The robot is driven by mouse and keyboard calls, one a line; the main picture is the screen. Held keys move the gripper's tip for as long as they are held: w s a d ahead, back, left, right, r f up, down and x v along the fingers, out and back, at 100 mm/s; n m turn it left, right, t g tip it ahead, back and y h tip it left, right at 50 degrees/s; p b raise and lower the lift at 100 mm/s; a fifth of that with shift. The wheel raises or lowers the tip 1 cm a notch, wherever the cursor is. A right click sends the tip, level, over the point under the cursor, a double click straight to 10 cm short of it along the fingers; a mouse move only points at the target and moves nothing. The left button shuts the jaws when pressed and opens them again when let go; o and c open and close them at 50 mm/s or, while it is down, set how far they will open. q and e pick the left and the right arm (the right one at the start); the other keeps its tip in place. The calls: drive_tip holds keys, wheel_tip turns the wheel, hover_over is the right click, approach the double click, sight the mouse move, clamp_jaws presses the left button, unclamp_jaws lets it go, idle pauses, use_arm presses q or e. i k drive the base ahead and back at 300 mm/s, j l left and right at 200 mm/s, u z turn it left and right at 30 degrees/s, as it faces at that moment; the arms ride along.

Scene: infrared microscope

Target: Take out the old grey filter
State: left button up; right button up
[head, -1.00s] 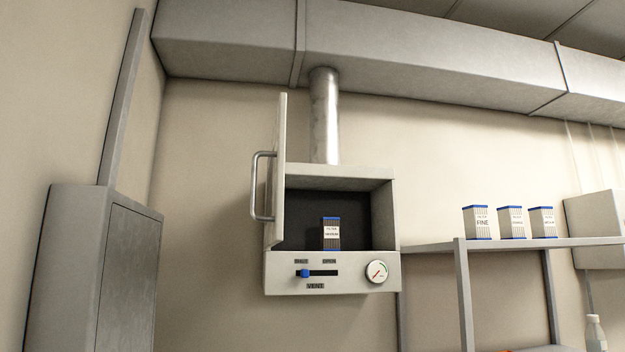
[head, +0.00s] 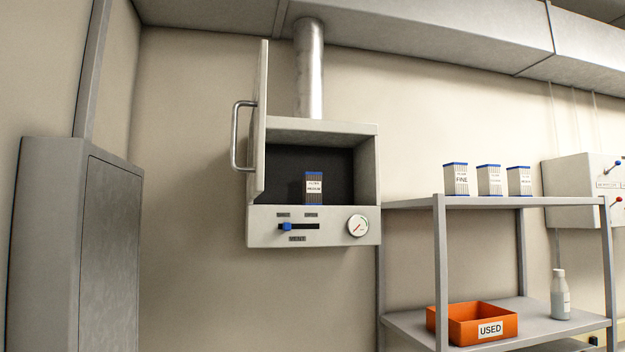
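The old grey filter (head: 314,189) stands upright inside the open filter box (head: 262,229) on the wall. It is a small grey pleated block with a blue top edge and a white label that seems to read MEDIUM. The box's door (head: 259,120) is swung open to the left, with a metal handle (head: 236,137). The blue vent slider (head: 287,227) sits at the left end of its slot, under the left label. Neither of my grippers is in view.
A metal shelf (head: 470,202) at right holds three filters with blue edges, one labelled FINE (head: 456,179). On its lower level are an orange bin marked USED (head: 455,323) and a white bottle (head: 560,295). A grey cabinet (head: 60,250) stands at left.

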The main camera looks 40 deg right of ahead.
sight(311, 181)
drive_tip(key=l, duration=0.25)
drive_tip(key=k+l, duration=0.1)
drive_tip(key=l, duration=0.2)
drive_tip(key=l+z, duration=0.8)
drive_tip(key=z, duration=1)
drive_tip(key=k, duration=0.1)
